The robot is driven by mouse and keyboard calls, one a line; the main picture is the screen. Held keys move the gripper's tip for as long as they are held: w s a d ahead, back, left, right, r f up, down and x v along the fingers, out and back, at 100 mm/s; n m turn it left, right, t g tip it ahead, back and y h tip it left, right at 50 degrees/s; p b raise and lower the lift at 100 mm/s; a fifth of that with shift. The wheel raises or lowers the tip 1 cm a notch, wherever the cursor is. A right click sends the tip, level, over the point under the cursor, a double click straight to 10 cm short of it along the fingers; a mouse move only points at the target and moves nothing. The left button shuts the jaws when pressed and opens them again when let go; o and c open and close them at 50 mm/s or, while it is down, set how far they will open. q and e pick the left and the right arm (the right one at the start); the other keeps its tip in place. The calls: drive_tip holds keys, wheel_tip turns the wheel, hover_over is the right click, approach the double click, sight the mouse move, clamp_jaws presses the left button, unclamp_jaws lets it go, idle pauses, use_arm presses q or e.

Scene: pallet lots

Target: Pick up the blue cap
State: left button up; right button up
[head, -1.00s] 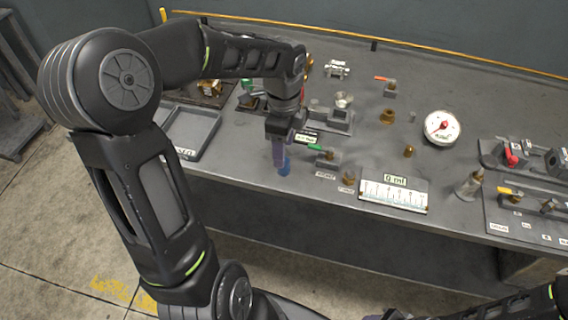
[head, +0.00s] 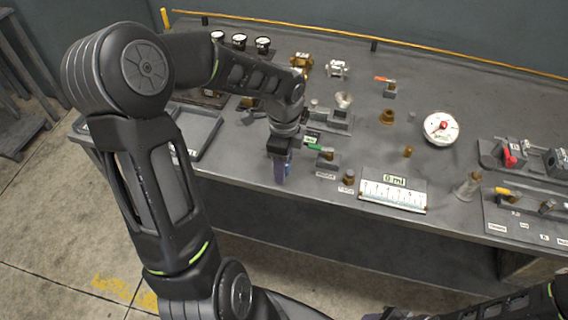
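The blue cap (head: 289,169) stands near the front edge of the grey workbench. Only a thin blue strip of it shows, at the right side of my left gripper's fingers. My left gripper (head: 281,174) points down at the cap, and its purple-grey fingers hide most of it. I cannot tell whether the fingers are closed on the cap or only around or in front of it. My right gripper is not in view; only part of my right arm shows at the bottom right.
A green-handled valve (head: 322,150) and a brass fitting (head: 348,178) stand close to the right of my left gripper. A grey tray (head: 212,128) lies to the left.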

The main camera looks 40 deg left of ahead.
use_arm(q)
drive_tip(key=shift+c, duration=0.4)
clamp_jaws()
idle(0.4)
